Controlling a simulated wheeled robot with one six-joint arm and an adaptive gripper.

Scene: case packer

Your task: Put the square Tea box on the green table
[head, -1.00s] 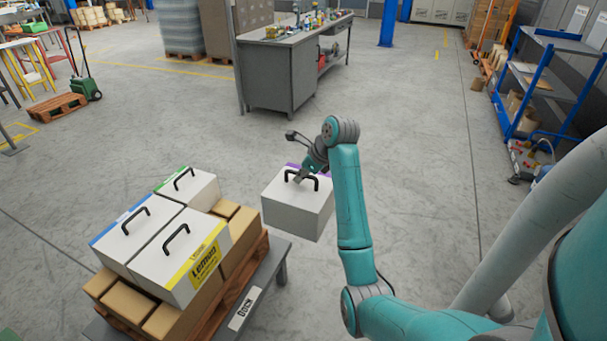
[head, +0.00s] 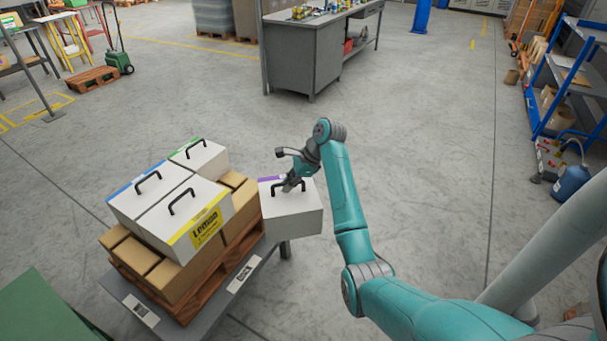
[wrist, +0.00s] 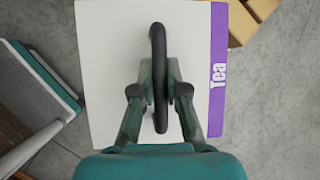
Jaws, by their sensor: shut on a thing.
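The square Tea box (head: 291,216) is white with a purple edge strip and a black handle on top. In the wrist view the Tea box (wrist: 115,60) shows the word Tea on its purple strip. My gripper (head: 288,186) is shut on the black handle and holds the box in the air, just right of the loaded pallet. In the wrist view my gripper (wrist: 160,90) has one finger on each side of the handle. A green surface (head: 42,313) shows at the lower left corner and may be the green table; most of it is out of view.
A grey dock table (head: 222,300) bears a wooden pallet (head: 205,300) with brown cartons and white handled boxes, one marked Lemon (head: 205,232). A grey workbench (head: 305,60) stands behind. A blue shelf (head: 560,95) is at the right. Open floor lies between.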

